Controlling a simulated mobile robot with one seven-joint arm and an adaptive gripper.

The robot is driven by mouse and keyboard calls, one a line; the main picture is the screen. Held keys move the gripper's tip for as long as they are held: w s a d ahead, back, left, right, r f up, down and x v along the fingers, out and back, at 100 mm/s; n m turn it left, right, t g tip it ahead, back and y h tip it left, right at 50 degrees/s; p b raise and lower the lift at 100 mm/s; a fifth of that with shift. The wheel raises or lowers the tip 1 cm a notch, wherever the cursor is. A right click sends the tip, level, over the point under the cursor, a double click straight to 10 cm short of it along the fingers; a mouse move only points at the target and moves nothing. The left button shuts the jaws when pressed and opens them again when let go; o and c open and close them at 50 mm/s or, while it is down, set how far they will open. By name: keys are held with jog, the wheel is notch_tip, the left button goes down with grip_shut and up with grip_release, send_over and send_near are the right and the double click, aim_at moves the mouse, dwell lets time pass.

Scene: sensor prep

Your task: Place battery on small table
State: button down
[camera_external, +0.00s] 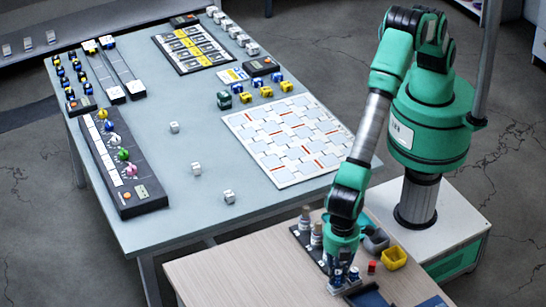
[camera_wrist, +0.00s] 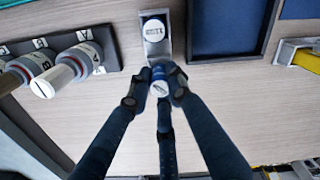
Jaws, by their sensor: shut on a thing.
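My gripper (camera_external: 345,269) is low over the wood-topped table at the front right in the external view. In the wrist view its fingers (camera_wrist: 162,82) are shut around a small cylinder with a blue band and a pale top, apparently the battery (camera_wrist: 160,88). Just beyond it is a metal holder (camera_wrist: 158,48) with a round, white-topped piece (camera_wrist: 154,30) in it. The wood-topped table (camera_external: 225,272), apparently the small table, lies beneath. The gripper hides the battery's lower part, so I cannot tell whether it touches the tabletop or holder.
A dark rack (camera_wrist: 75,45) with white-topped bottles stands left of my gripper in the wrist view. A blue tray (camera_wrist: 228,48) lies to the right. A yellow bin (camera_external: 393,258) and a red piece (camera_external: 372,267) are nearby. The wood table's left part is clear.

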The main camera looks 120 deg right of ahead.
aim_at(340, 287)
jog(key=shift+f, duration=0.8)
jog(key=shift+f+b, duration=0.2)
jog(key=shift+b, duration=0.15)
jog(key=shift+s+d+f, duration=0.15)
jog(key=shift+s+f, duration=0.1)
jog(key=shift+f, duration=0.5)
jog(key=shift+s+d+f+b, duration=0.1)
jog(key=shift+f+b, duration=0.15)
jog(key=shift+b, duration=0.05)
jog(key=shift+f, duration=0.1)
jog(key=c, duration=1.5)
grip_release()
jog(key=shift+f, duration=0.25)
jog(key=shift+a+r, duration=0.2)
jog(key=shift+w+r, duration=0.2)
